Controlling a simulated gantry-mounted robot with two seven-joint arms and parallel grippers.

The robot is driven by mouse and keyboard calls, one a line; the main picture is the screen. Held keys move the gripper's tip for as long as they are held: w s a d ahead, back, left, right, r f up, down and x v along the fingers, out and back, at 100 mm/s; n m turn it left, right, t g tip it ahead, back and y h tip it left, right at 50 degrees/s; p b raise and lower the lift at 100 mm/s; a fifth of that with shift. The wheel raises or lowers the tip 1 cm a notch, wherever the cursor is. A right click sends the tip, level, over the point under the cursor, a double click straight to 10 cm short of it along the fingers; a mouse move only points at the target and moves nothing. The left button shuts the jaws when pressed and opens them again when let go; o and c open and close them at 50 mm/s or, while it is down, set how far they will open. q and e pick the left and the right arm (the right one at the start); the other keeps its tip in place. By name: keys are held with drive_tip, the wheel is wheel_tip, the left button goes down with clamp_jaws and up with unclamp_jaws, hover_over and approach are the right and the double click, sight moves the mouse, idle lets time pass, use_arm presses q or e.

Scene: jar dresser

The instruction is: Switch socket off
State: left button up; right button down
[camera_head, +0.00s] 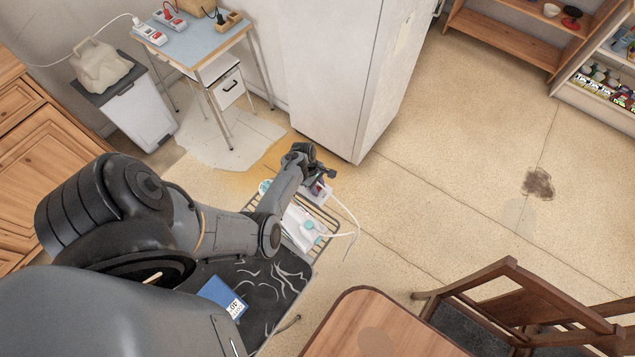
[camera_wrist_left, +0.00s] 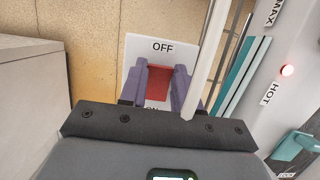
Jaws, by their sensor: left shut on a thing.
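A white socket (camera_head: 320,192) with a red rocker switch (camera_wrist_left: 157,88) lies by the far end of a wire rack. In the left wrist view the socket plate (camera_wrist_left: 162,46) reads OFF above the switch, and lettering below it, partly hidden, looks like ON. My left gripper (camera_head: 325,180) is down at the socket; in the wrist view its two purple fingers (camera_wrist_left: 165,72) stand on either side of the red switch and are shut on it. Which way the rocker is tipped cannot be told. My right gripper is not in view.
A white device (camera_wrist_left: 278,60) marked MAX and HOT, with a lit red light, lies beside the socket. A white cable (camera_head: 352,215) loops to the right. A tall white cabinet (camera_head: 325,75) stands behind, and a wooden table (camera_head: 345,330) in front.

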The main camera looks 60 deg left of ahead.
use_arm(q)
drive_tip(key=o, duration=1.1)
drive_tip(key=shift+c, duration=0.2)
drive_tip(key=shift+s+a+r, duration=0.1)
drive_tip(key=shift+a+r, duration=0.05)
drive_tip(key=shift+r, duration=0.45)
drive_tip(key=v, duration=0.9)
drive_tip(key=shift+r+p, duration=0.25)
drive_tip(key=shift+p, duration=0.05)
drive_tip(key=shift+a, duration=0.1)
